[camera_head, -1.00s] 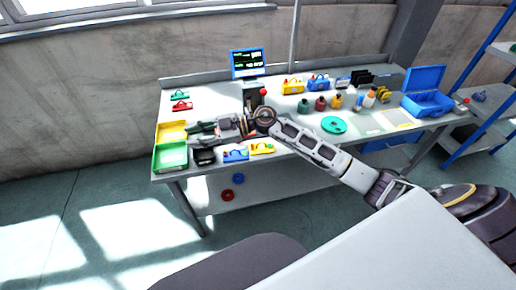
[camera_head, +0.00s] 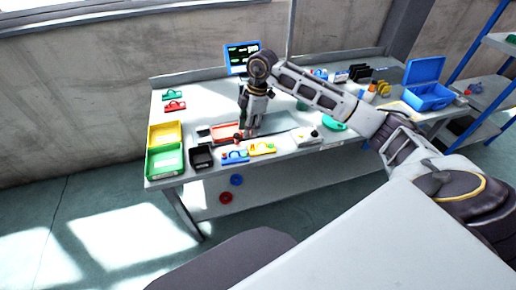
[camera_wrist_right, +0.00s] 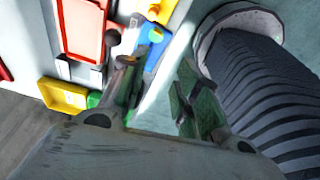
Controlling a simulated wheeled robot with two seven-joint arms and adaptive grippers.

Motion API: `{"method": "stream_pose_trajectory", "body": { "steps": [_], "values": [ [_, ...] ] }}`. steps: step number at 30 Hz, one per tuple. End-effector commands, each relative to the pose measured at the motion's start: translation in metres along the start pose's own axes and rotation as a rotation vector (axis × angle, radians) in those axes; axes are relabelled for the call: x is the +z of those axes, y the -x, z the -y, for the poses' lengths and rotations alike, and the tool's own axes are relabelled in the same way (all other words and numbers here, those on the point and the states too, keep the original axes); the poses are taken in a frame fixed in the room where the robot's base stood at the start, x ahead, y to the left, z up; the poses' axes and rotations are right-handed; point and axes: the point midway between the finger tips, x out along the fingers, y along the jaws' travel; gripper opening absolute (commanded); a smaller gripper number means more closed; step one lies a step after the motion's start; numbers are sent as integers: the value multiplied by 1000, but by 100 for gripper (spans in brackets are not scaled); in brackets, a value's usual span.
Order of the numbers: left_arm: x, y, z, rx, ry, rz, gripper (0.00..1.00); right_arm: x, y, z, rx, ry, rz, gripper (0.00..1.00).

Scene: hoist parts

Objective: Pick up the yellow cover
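The yellow cover (camera_head: 262,149) lies near the front edge of the workbench, just right of a blue part (camera_head: 235,157). In the right wrist view a yellow piece (camera_wrist_right: 162,10), probably this cover, shows at the top beyond a blue part (camera_wrist_right: 152,42). My right gripper (camera_head: 244,132) points down over the bench, slightly left of and behind the yellow cover, and looks apart from it. In the wrist view its two fingers (camera_wrist_right: 157,80) are spread with nothing between them. My left gripper is not in view.
A red tray (camera_head: 219,133) lies behind the blue part. A yellow bin (camera_head: 165,130), a green bin (camera_head: 165,161) and a black box (camera_head: 201,157) stand at the left. A monitor (camera_head: 242,57) is behind my arm. A blue toolbox (camera_head: 428,97) stands at the right.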

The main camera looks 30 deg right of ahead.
Motion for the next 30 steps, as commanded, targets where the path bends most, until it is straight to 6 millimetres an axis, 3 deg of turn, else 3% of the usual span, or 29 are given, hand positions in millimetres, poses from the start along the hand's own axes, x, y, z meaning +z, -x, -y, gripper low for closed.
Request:
{"method": "stream_pose_trajectory", "body": {
  "steps": [3, 9, 22, 30],
  "values": [
    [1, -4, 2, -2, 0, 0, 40, 30, 14, -3, 13, -86, 120, 32],
    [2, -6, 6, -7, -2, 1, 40, 55, 28, -4, 29, -168, 219, 32],
    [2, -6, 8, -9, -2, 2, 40, 57, 28, -4, 28, -175, 228, 32],
    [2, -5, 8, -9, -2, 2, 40, 62, 6, -4, 26, -175, 228, 32]
  ]
}}
